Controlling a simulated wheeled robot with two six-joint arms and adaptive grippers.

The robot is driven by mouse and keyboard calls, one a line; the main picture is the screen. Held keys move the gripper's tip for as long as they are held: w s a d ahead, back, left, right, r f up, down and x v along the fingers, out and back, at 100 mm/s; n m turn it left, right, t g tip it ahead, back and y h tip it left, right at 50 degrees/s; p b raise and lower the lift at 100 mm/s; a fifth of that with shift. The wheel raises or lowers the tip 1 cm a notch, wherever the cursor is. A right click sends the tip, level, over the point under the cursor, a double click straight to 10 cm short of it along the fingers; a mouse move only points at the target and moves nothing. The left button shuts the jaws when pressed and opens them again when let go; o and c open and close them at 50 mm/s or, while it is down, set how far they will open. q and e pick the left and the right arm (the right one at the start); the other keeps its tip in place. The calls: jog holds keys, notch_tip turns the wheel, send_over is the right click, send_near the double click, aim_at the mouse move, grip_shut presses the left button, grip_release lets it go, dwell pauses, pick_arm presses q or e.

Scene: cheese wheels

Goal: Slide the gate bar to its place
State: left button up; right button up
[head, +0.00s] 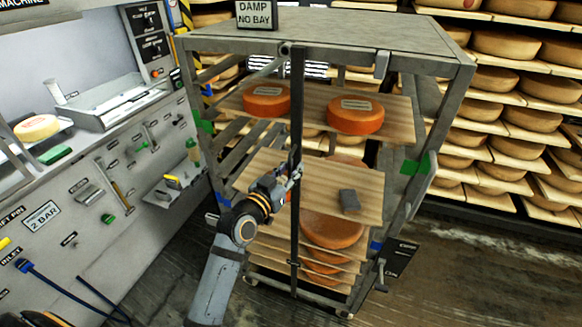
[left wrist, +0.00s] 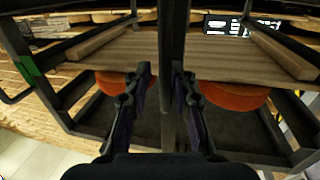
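The gate bar (head: 296,110) is a dark upright bar across the front of the grey rack (head: 450,72). Its top meets the rack's upper front rail near a round fitting (head: 286,48), left of the middle. My left gripper (head: 293,172) is at the bar about halfway up. In the left wrist view the bar (left wrist: 172,30) runs between and behind the two fingers (left wrist: 162,70). The fingers stand apart, with a narrow gap showing beside the left one; firm contact does not show. My right gripper is not in view.
Boards in the rack carry orange cheese wheels (head: 355,115), and a small grey block (head: 350,201) lies on the middle board. A tool wall (head: 90,190) stands left; full cheese shelves (head: 510,115) stand behind. Floor at lower right is clear.

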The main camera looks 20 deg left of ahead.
pick_arm(q)
jog(key=shift+d+r, duration=0.1)
jog(key=shift+r, duration=0.1)
jog(key=shift+s+a, duration=0.25)
jog(key=shift+s, duration=0.1)
jog(key=v, duration=1.1)
jog(key=shift+s+d, duration=0.1)
jog(key=shift+s, duration=0.1)
jog(key=shift+f, duration=0.1)
